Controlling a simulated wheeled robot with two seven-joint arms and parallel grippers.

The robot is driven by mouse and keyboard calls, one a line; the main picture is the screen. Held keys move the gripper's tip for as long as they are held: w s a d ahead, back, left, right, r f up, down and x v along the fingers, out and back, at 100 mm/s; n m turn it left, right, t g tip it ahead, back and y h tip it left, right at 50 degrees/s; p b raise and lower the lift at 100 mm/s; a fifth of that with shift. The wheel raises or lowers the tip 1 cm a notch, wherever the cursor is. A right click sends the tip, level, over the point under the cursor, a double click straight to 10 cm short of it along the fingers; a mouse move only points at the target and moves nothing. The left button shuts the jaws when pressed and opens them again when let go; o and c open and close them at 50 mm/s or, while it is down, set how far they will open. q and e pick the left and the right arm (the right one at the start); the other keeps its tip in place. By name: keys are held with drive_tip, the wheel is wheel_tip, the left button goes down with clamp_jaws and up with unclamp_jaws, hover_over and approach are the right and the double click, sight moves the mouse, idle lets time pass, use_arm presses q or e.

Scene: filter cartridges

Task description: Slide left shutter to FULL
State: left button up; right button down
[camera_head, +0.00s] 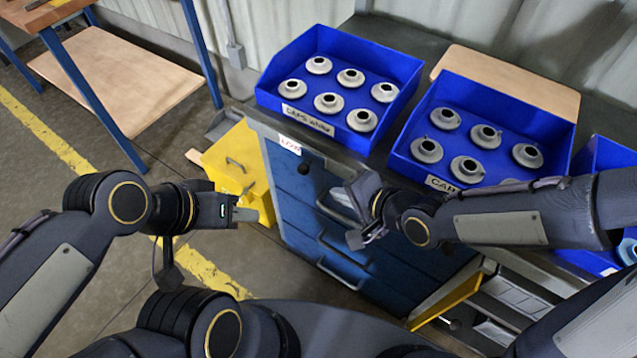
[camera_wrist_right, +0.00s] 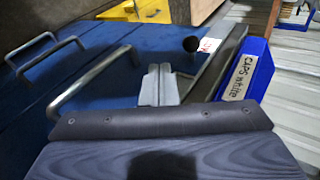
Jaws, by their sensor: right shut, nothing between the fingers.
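The blue cabinet (camera_head: 290,205) stands under the bins, with a black round knob (camera_head: 303,167) near its top left and a white label (camera_head: 290,145) above it. I cannot clearly make out a shutter. In the right wrist view the knob (camera_wrist_right: 191,44) and the label (camera_wrist_right: 208,45) lie just beyond my right fingertips. My right gripper (camera_head: 342,202) is shut and empty in front of the cabinet; its grey fingers (camera_wrist_right: 160,86) look together and apart from the knob. My left gripper (camera_head: 247,214) hangs to the left of the cabinet; its finger gap is hidden.
Blue bins with grey caps (camera_head: 268,95) (camera_head: 398,160) stand on the worktop, with another at the right edge. Metal handles (camera_head: 345,270) stick out from the cabinet front. A yellow box (camera_head: 236,165) stands left of the cabinet. An open drawer (camera_head: 500,320) is at lower right.

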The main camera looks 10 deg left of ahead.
sight(306, 166)
drive_tip(key=w+a+f, duration=0.1)
drive_tip(key=w+a, duration=0.2)
drive_tip(key=a, duration=0.2)
drive_tip(key=shift+w+a+f, duration=0.15)
drive_tip(key=shift+w+a, duration=0.15)
drive_tip(key=shift+a, duration=0.1)
drive_tip(key=w+a+b, duration=0.2)
drive_tip(key=a, duration=0.4)
drive_tip(key=shift+a, duration=0.15)
drive_tip(key=shift+w, duration=0.1)
